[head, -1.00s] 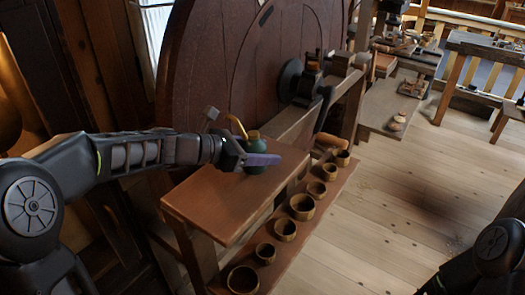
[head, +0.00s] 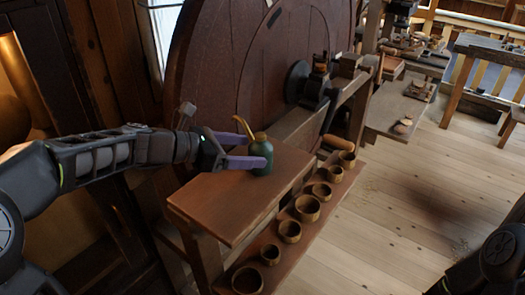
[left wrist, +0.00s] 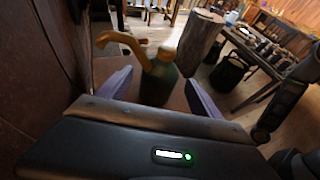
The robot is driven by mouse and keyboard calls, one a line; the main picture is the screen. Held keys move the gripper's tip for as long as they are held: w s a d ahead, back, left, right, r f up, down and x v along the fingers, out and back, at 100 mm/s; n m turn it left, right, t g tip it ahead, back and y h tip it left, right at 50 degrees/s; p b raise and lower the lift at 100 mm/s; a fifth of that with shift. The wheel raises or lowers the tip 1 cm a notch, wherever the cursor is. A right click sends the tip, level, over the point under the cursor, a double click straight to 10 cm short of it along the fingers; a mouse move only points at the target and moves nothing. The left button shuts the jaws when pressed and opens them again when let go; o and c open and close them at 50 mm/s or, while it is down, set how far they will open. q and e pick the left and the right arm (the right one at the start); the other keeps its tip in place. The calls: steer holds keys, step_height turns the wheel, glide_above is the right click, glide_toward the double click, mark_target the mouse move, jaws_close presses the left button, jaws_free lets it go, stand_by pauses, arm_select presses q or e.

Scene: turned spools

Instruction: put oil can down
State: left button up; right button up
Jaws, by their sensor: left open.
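The green oil can (head: 261,156) with a brass cap and a curved brass spout stands upright on the brown wooden bench top (head: 225,205), near its back edge. My left gripper (head: 248,160) is open, its purple fingers pointing right at the can. In the left wrist view the oil can (left wrist: 158,80) stands just beyond and between the two spread fingers (left wrist: 160,92), with its spout bending left. I cannot tell whether a finger still touches it. My right gripper is not in view; only part of my right arm shows at the lower right.
A low shelf (head: 278,228) in front of the bench carries a row of several wooden bowls (head: 307,207). A large dark red wheel (head: 230,75) rises behind the bench. The bench top's front part is bare, and open plank floor (head: 400,220) lies to the right.

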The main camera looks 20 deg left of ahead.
arm_select(q)
steer(key=v, duration=0.5)
steer(key=shift+s+a+r, duration=0.1)
steer(key=shift+s+a, duration=0.05)
stand_by(0.6)
